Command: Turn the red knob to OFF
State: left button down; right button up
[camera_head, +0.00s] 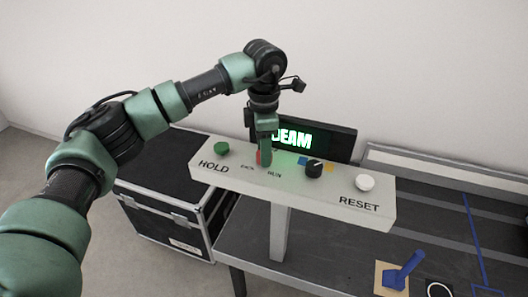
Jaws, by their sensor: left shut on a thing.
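The red knob (259,158) is on the sloped top of a white control panel (300,190). Only a sliver of red shows, as my left gripper (265,155) comes down over it from above. The gripper is shut on the knob and hides most of it, so the knob's pointer cannot be read. Printed words below it are small and hard to read. My right gripper is not in view.
A green button (222,148) by HOLD, a black knob (314,168) and a white button (365,183) by RESET share the panel. A screen (325,138) reading "BEAM" stands behind. A black case (160,215) is left; a blue lever (405,270) lies front right.

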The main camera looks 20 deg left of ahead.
pick_arm(q)
jog(key=n+b, duration=0.2)
jog(key=n, duration=0.2)
jog(key=shift+n, duration=0.3)
jog(key=n+b, duration=0.1)
jog(key=n, duration=0.2)
jog(key=shift+r+n+b, duration=0.1)
jog(key=shift+n+b, duration=0.45)
jog(key=shift+n, duration=0.65)
jog(key=c, duration=0.9)
grip_release()
notch_tip(320, 180, up, 8)
jog(key=shift+f+b, duration=0.1)
jog(key=shift+b, duration=0.7)
